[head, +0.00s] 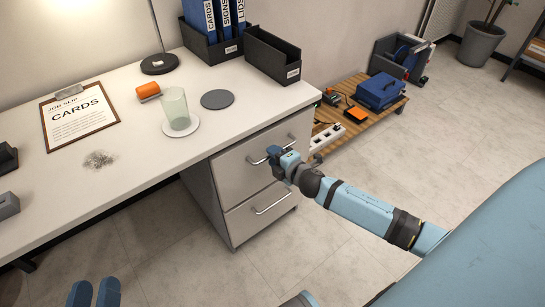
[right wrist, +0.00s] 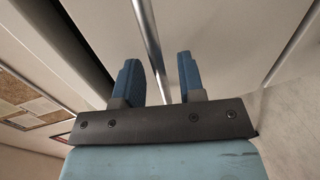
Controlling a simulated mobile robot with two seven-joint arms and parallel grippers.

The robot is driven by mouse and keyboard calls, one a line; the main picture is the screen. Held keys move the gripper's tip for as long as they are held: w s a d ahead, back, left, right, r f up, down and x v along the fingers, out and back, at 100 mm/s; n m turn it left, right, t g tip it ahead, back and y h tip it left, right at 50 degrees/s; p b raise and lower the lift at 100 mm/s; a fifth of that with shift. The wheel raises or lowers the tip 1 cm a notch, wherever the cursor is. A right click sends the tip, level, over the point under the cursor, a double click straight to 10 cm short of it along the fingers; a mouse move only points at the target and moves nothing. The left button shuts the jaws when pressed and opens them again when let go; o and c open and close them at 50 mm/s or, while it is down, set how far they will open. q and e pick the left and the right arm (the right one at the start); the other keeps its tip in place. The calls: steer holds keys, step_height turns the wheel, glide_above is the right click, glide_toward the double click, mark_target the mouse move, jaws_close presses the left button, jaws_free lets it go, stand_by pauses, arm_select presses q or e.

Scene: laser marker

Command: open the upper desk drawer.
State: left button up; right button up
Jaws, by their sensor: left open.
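The upper desk drawer (head: 238,172) has a light grey front and sits shut, flush with the cabinet under the desk's right end. Its metal bar handle (head: 256,161) is partly hidden by my right gripper (head: 277,153), which is at the drawer front. In the right wrist view the handle (right wrist: 148,35) runs between the two blue fingers of my right gripper (right wrist: 160,78). The fingers stand apart with gaps to the bar. My left gripper (head: 94,292) is open and empty at the bottom left, over the floor.
A lower drawer (head: 250,222) with its own handle is below. The desk top (head: 130,130) holds a glass (head: 174,105), a coaster (head: 218,99), a clipboard (head: 80,118) and black file boxes (head: 272,55). A wooden pallet (head: 350,125) with tools stands right of the cabinet. Floor in front is clear.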

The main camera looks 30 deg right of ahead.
arm_select(q)
steer(key=shift+d+r, duration=0.2)
steer(key=shift+r, duration=0.15)
arm_select(e)
steer(key=shift+w+f, duration=0.1)
steer(key=shift+w, duration=0.5)
jaws_close()
arm_select(q)
steer(key=shift+a, duration=0.1)
arm_select(e)
steer(key=shift+s, duration=0.1)
